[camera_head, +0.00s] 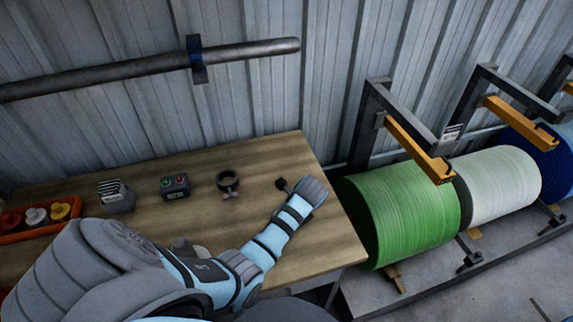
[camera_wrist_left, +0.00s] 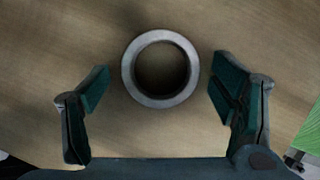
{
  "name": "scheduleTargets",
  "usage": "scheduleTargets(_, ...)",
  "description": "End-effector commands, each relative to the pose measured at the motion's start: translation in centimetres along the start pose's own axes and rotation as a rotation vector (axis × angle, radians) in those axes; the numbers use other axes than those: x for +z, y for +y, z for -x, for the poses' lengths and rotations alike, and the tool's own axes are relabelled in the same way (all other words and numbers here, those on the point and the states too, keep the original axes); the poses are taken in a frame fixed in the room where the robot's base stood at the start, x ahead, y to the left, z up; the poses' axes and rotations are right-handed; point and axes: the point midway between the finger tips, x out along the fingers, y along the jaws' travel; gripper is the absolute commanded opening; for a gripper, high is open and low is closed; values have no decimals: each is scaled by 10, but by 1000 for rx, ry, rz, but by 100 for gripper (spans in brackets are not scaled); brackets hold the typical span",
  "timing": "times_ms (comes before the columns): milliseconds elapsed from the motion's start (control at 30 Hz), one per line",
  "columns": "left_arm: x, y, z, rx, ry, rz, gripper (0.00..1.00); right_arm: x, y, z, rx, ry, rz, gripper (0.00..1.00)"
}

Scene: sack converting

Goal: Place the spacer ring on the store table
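The spacer ring (camera_wrist_left: 160,102), a plain grey metal ring, lies flat on the wooden table (camera_head: 322,246) in the left wrist view. My left gripper (camera_wrist_left: 160,78) is open above it, one finger to each side, with gaps between the fingers and the ring. The ring's far edge reaches beyond the fingertips in the picture. In the head view my left arm reaches across the table's right part; its hand hides the ring and most of the gripper. My right gripper is in neither view.
On the table stand a dark ring-shaped clamp (camera_head: 228,183), a button box (camera_head: 174,187), a grey card holder (camera_head: 116,197) and an orange tray (camera_head: 12,238) with spools. A green roll (camera_head: 405,215) and a white roll (camera_head: 498,185) stand beyond the right edge.

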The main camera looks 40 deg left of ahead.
Motion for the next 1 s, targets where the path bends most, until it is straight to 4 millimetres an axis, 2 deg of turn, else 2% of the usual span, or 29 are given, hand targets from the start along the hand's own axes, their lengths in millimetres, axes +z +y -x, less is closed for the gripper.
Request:
scheduleTargets(267, 2, -1, 8, -1, 0, 0, 79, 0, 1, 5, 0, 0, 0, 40)
scheduleTargets(367, 2, -2, 25, -4, 1, 1, 79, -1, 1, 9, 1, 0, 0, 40)
scheduleTargets(600, 2, -2, 93, -6, 1, 1, 79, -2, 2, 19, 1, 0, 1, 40)
scheduleTargets(700, 2, -1, 112, -4, 0, 0, 79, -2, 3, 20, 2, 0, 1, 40)
scheduleTargets(833, 2, 0, 124, -1, 1, 1, 79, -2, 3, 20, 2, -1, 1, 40)
scheduleTargets(1000, 2, 0, 124, 0, 0, 0, 79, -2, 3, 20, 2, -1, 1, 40)
